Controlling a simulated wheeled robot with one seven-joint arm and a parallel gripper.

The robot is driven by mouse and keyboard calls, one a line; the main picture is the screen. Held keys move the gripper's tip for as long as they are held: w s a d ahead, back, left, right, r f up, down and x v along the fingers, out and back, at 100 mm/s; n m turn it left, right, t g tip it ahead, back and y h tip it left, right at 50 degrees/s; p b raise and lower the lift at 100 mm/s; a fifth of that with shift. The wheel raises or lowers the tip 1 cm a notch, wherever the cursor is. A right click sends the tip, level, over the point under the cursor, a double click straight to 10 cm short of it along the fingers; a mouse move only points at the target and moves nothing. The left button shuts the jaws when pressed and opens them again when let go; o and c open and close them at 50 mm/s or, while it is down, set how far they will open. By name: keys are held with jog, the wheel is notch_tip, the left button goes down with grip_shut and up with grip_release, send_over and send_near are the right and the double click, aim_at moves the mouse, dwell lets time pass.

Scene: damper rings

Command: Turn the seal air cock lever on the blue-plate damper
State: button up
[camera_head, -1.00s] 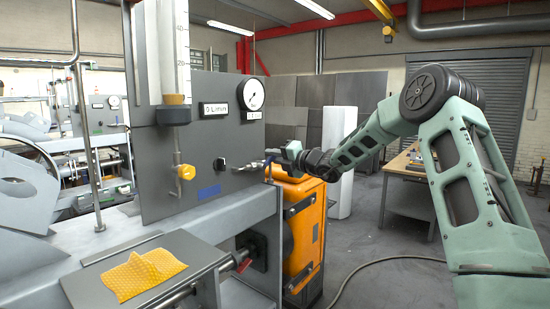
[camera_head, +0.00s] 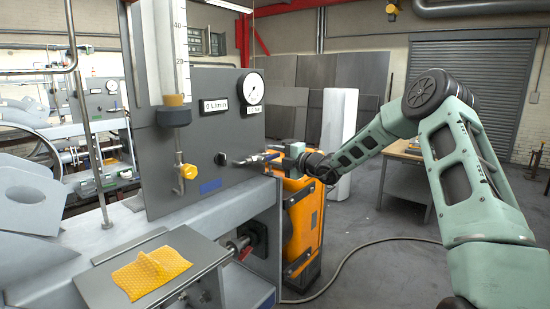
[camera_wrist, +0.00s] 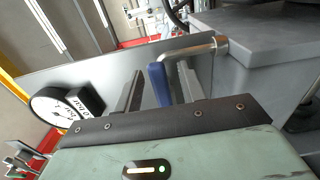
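The damper panel (camera_head: 200,140) is grey and carries a small blue plate (camera_head: 210,187) low on its face. The air cock's metal stem (camera_head: 246,161) sticks out from the panel's right side. Its blue lever (camera_wrist: 158,84) shows clearly in the wrist view, joined to a bent metal pipe (camera_wrist: 190,50). My gripper (camera_head: 274,154) is at the lever, right of the panel. In the wrist view my gripper (camera_wrist: 160,80) is open, with the blue lever between its two fingers and a visible gap on each side. The lever's inner end is hidden behind the gripper body.
A round gauge (camera_head: 251,89) and a flow label (camera_head: 214,106) sit above the cock. A yellow-knobbed valve (camera_head: 188,171) is to its left. An orange cabinet (camera_head: 304,225) stands below my gripper. A yellow textured piece (camera_head: 150,274) lies on a tray.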

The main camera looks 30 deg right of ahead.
jog(key=shift+s+d, duration=0.1)
jog(key=shift+s, duration=0.1)
jog(key=shift+s+d, duration=0.2)
jog(key=shift+s, duration=0.5)
jog(key=p+v, duration=0.1)
jog(key=v, duration=0.5)
dwell(0.3)
dwell(0.4)
